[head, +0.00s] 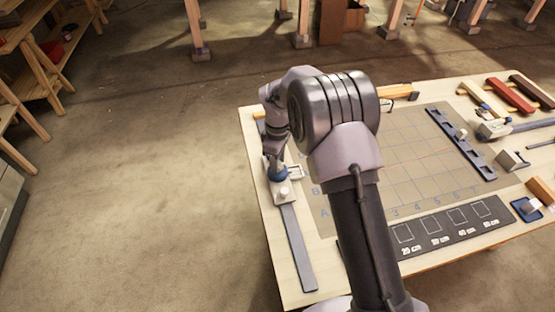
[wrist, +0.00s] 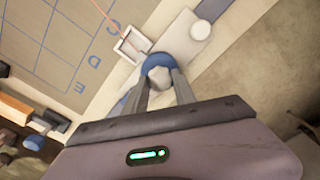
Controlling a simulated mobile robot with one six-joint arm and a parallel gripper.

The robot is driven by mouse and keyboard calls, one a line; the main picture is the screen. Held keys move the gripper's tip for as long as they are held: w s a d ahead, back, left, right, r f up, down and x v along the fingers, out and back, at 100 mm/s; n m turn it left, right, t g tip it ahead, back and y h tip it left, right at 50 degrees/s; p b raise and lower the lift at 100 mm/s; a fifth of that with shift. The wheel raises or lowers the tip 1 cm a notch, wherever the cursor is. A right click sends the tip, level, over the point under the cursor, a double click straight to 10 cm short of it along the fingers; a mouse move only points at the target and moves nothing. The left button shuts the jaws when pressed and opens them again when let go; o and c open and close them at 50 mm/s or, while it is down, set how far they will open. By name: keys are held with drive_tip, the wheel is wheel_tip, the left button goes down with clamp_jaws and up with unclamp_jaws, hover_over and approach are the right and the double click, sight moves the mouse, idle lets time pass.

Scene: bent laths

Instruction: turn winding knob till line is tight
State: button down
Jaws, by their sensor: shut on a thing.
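The winding knob shows in the wrist view as a pale grey grip (wrist: 159,76) over a round blue collar (wrist: 158,62). My gripper (wrist: 161,84) is shut on the grip, one finger on each side. In the head view the blue part (head: 278,173) sits at the board's left edge, under my arm. The knob's white base (wrist: 190,35) carries a round white button. A thin reddish line (wrist: 108,22) runs over the grid to a small white frame (wrist: 131,45) beside the knob. It looks nearly straight; I cannot tell its tension.
A grey strip (head: 298,248) runs from the base along the table's left edge. A dark panel with outlined squares (head: 452,228) lies at the front, and a slotted blue rail (head: 461,143) lies at right. Coloured bars (head: 510,95) lie at the back right. My arm hides part of the grid.

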drive_tip(key=m, duration=0.5)
drive_tip(key=shift+m, duration=0.3)
drive_tip(key=m, duration=0.5)
drive_tip(key=shift+b, duration=0.3)
drive_tip(key=m+b, duration=0.1)
drive_tip(key=m, duration=0.5)
drive_tip(key=m+b, duration=0.1)
drive_tip(key=m, duration=0.4)
drive_tip(key=c, duration=1)
unclamp_jaws()
drive_tip(key=shift+r, duration=0.1)
